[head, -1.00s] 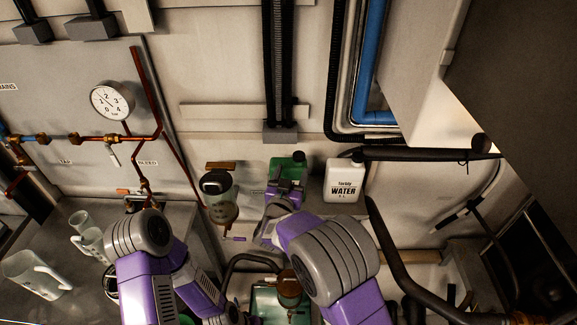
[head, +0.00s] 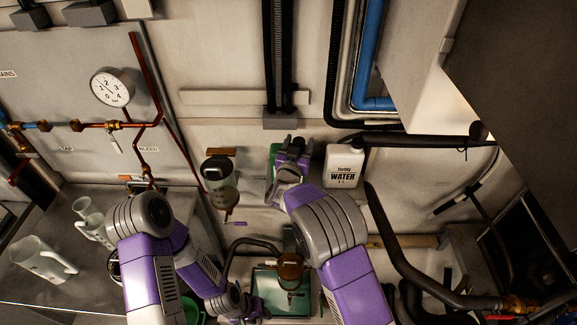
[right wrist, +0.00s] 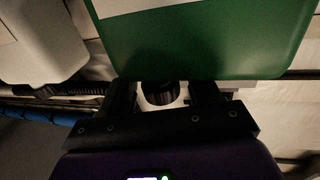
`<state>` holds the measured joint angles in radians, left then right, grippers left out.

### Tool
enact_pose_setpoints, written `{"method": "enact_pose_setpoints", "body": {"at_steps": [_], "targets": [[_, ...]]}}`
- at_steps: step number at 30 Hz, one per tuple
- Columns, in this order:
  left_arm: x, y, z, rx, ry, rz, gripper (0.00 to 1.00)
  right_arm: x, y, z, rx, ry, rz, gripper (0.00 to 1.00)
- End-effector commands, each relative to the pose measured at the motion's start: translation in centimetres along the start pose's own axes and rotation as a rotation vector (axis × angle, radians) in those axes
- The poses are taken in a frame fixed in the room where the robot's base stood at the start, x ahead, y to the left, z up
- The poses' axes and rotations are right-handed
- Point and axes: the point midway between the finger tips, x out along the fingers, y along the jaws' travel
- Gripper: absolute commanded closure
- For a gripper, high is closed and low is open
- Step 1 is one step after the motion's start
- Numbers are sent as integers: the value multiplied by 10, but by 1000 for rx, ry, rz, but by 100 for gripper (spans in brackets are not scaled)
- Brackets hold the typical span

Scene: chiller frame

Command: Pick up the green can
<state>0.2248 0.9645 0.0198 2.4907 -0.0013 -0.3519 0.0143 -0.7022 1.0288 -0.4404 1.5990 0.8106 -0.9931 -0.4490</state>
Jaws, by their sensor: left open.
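The green can (head: 274,156) stands against the back wall, to the left of the white water can, mostly hidden behind my right gripper in the head view. In the right wrist view, the green can (right wrist: 200,45) fills the top with a pale label. My right gripper (head: 292,148) is in front of the can's upper part. Its two dark fingers (right wrist: 163,97) are apart, with a dark round cap (right wrist: 160,93) showing between them and pale gaps beside it. My left gripper (head: 240,305) is low in the head view, open, away from the can.
The white water can (head: 342,168) stands close on the right. A clear dark-topped vessel (head: 219,180) hangs to the left. A thick black pipe (head: 410,262) runs down at the right. Jugs (head: 42,260) stand on the left bench. A green-topped unit (head: 268,285) sits below.

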Motion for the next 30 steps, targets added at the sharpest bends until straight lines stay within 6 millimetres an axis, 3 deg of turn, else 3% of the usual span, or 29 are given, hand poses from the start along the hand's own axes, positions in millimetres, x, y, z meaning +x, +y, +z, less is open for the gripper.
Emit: {"method": "enact_pose_setpoints", "body": {"at_steps": [1, 12, 30], "targets": [[0, 0, 0, 0, 0, 0, 57, 0, 0, 0, 0, 0, 0, 46], [0, 0, 0, 0, 0, 0, 57, 0, 0, 0, 1, 0, 0, 100], [0, 0, 0, 0, 0, 0, 57, 0, 0, 0, 1, 1, 0, 100]]}}
